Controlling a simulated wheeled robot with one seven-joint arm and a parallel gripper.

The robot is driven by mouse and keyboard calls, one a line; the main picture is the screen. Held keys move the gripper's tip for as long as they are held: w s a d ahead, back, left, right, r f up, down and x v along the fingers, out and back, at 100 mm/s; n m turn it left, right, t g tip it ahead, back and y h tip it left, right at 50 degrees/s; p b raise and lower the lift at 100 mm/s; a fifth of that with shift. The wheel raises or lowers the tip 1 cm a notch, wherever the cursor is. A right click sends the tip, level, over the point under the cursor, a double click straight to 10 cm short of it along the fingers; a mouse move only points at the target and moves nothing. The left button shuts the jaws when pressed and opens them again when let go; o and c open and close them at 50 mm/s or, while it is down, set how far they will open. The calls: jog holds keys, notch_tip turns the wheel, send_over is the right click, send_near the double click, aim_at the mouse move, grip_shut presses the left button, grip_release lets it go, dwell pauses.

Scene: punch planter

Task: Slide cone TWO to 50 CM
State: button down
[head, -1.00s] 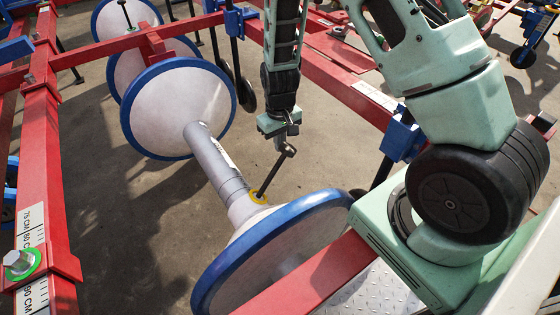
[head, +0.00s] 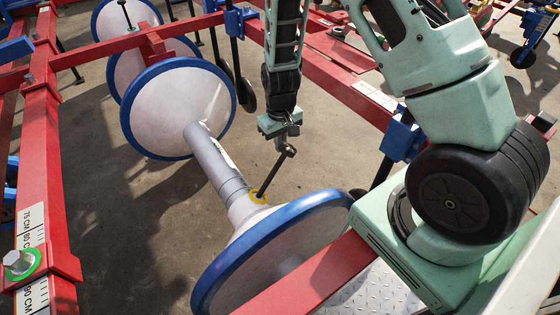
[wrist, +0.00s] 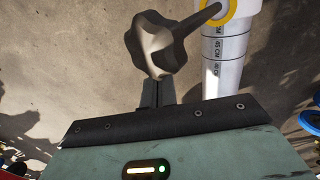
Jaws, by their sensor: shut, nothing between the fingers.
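A near cone (head: 275,240) with a blue rim sits on a grey tube (head: 215,160), and another blue-rimmed cone (head: 165,108) is at the tube's far end. I see no number on either, so I cannot tell which is cone TWO. The tube scale (wrist: 229,50) reads about 45 CM near the collar.
Red frame beams (head: 45,130) surround the cones. The left beam carries a scale and a green-ringed bolt (head: 20,262). A blue bracket (head: 402,135) is on the right beam. Bare floor (head: 100,230) lies left of the near cone.

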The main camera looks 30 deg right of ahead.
jog(key=shift+s, duration=0.4)
jog(key=shift+s, duration=0.1)
jog(key=shift+s, duration=0.9)
jog(key=shift+w, duration=0.1)
jog(key=shift+w+p, duration=0.45)
jog(key=shift+w, duration=0.05)
notch_tip(320, 180, up, 8)
jog(key=p, duration=0.7)
jog(key=shift+s, duration=0.1)
